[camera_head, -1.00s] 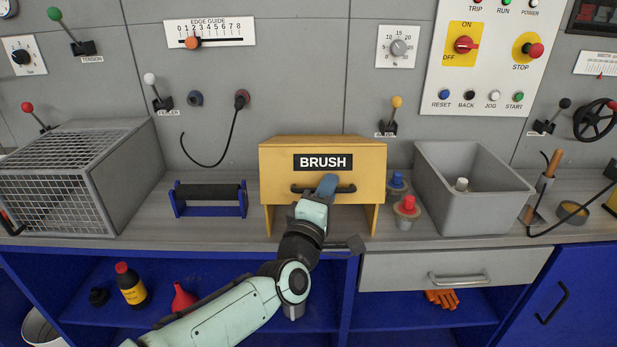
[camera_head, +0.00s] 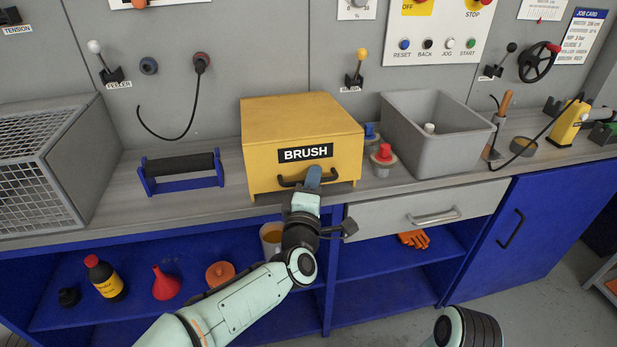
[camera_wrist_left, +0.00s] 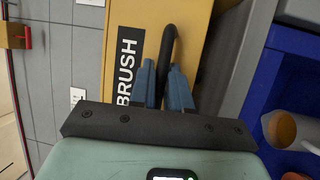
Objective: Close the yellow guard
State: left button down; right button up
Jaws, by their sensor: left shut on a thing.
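The yellow guard (camera_head: 300,120) is a box labelled BRUSH on the grey bench in the head view. Its front reaches down close to the bench top, and only a short bit of its side supports shows below. My left gripper (camera_head: 312,178) is at the guard's front, shut on its black handle (camera_head: 290,182). In the left wrist view the two blue fingers (camera_wrist_left: 165,88) stand on either side of the handle (camera_wrist_left: 167,45), beside the BRUSH label on the guard (camera_wrist_left: 125,25). The fingers partly hide the handle. My right gripper is not in view.
A roller on a blue stand (camera_head: 182,173) and a mesh cage (camera_head: 50,165) are to the left. Red (camera_head: 383,158) and blue knobs and a grey bin (camera_head: 440,135) are close on the right. Below are a drawer (camera_head: 425,207) and open blue shelves.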

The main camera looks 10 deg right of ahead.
pick_arm(q)
jog(key=shift+a+r, duration=0.15)
jog(key=shift+r, duration=0.25)
jog(key=c, duration=1.4)
grip_release()
jog(key=shift+c, duration=0.2)
jog(key=v, duration=1.3)
jog(key=shift+s+f, duration=0.2)
jog(key=shift+s, duration=0.05)
